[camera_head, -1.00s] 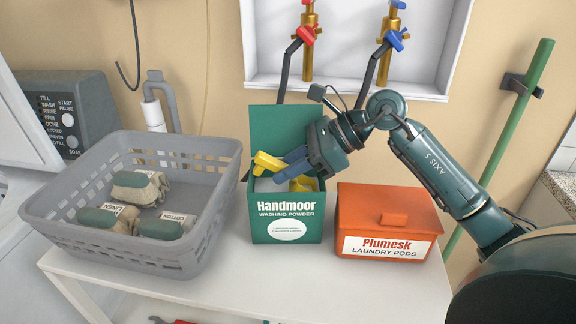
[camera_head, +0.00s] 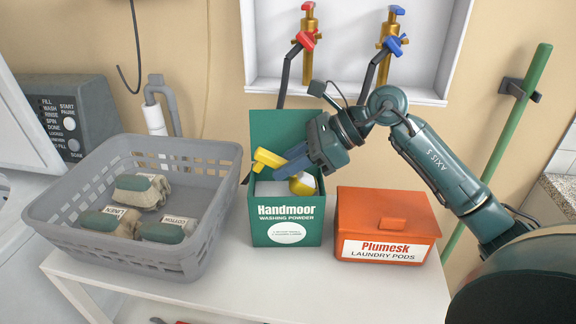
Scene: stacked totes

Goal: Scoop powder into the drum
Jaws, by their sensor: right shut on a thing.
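The green Handmoor washing powder box (camera_head: 287,232) stands open on the white table, its lid raised at the back. Pale powder (camera_head: 271,188) shows inside. My right gripper (camera_head: 292,162) is shut on a yellow scoop (camera_head: 268,160) just above the box opening. The scoop's handle end sticks out to the left of the fingers, and its yellow bowl (camera_head: 301,184) shows below them at the box mouth. I cannot tell how much powder is in the bowl. The drum is not clearly in view; a white machine's edge shows at the far left. My left gripper is not in view.
A grey basket (camera_head: 135,255) with several labelled cloth bundles stands left of the box. An orange Plumesk pods box (camera_head: 386,226) stands to the right. Taps (camera_head: 308,45) are on the wall behind. A green pole (camera_head: 520,110) stands at the right.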

